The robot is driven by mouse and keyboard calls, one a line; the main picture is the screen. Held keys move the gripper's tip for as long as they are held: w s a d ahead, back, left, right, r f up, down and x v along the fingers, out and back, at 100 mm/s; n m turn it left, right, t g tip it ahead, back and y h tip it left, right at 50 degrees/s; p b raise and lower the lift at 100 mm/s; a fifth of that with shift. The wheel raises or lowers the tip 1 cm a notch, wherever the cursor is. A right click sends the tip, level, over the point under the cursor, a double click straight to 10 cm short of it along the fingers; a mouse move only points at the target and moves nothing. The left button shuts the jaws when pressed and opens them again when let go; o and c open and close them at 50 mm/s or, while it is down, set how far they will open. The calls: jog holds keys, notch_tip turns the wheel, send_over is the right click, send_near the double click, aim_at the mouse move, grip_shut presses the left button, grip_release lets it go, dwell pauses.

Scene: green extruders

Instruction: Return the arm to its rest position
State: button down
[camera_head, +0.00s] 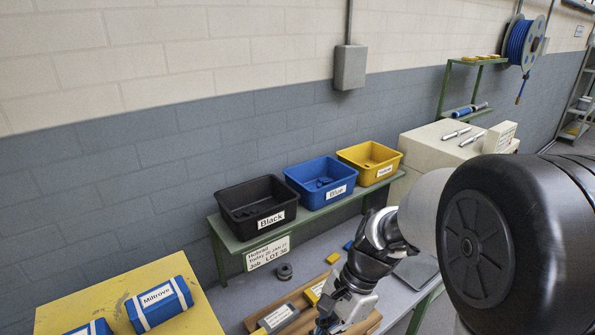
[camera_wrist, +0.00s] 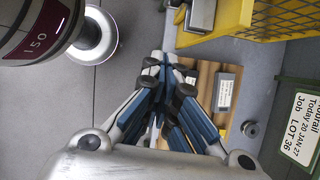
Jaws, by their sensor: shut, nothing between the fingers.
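My arm reaches in from the right in the head view, and my gripper (camera_head: 328,318) hangs over the grey workbench (camera_head: 240,300), partly cut off by the lower edge. In the wrist view my gripper (camera_wrist: 155,68) has its fingers together, with nothing between them. Below the fingertips lies a brown board or tray (camera_wrist: 206,75) bearing a grey block (camera_wrist: 224,90). From these views I cannot tell whether the gripper touches anything.
Black (camera_head: 226,196), blue (camera_head: 294,178) and yellow (camera_head: 347,155) bins stand on a green shelf behind the bench. Blue packs (camera_head: 160,304) lie on a yellow table at left. A dark round part (camera_head: 284,272) lies on the bench. A light cabinet (camera_head: 424,152) stands at right.

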jog(key=s+d+r+n+t+h+b, duration=0.2)
jog(key=s+d+r+n+t+b, duration=0.1)
jog(key=s+n, duration=0.3)
jog(key=s+d+r+n+t+h+b, duration=0.2)
jog(key=s+d+r+n+t+b, duration=0.1)
jog(key=s, duration=0.5)
jog(key=shift+d+n+t+b, duration=0.3)
jog(key=shift+d+n+b, duration=0.25)
jog(key=shift+d+n, duration=0.8)
jog(key=shift+a+r, duration=0.1)
jog(key=shift+a, duration=0.05)
